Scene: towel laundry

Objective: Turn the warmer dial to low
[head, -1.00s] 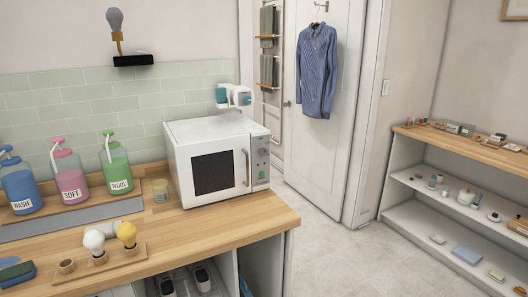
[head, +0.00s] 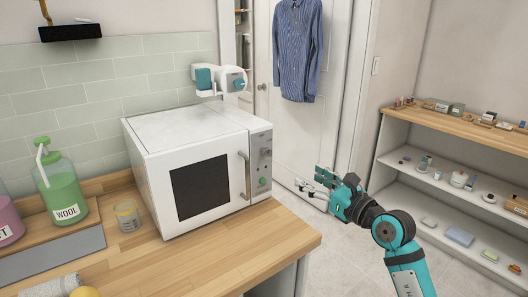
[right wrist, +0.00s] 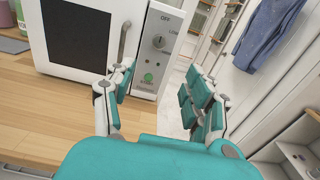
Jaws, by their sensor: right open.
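The white warmer (head: 195,165) stands on the wooden counter, its door shut. Its grey dial (head: 265,152) is on the front panel, right of the handle. In the right wrist view the dial (right wrist: 159,41) shows below the word OFF, with a partly readable label at its upper right; I cannot tell its pointer's setting. A green button (right wrist: 148,77) is below it. My right gripper (head: 312,180) is open and empty, to the right of the panel and apart from it. In the right wrist view its fingers (right wrist: 160,88) are spread, with the panel beyond. My left gripper is not in view.
A wooden counter (head: 195,262) runs below the warmer, bare in front of it. A small jar (head: 128,216) and green WOOL bottle (head: 62,190) stand to its left. A white and teal device (head: 218,80) is behind it. A shelf unit (head: 405,137) stands at right.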

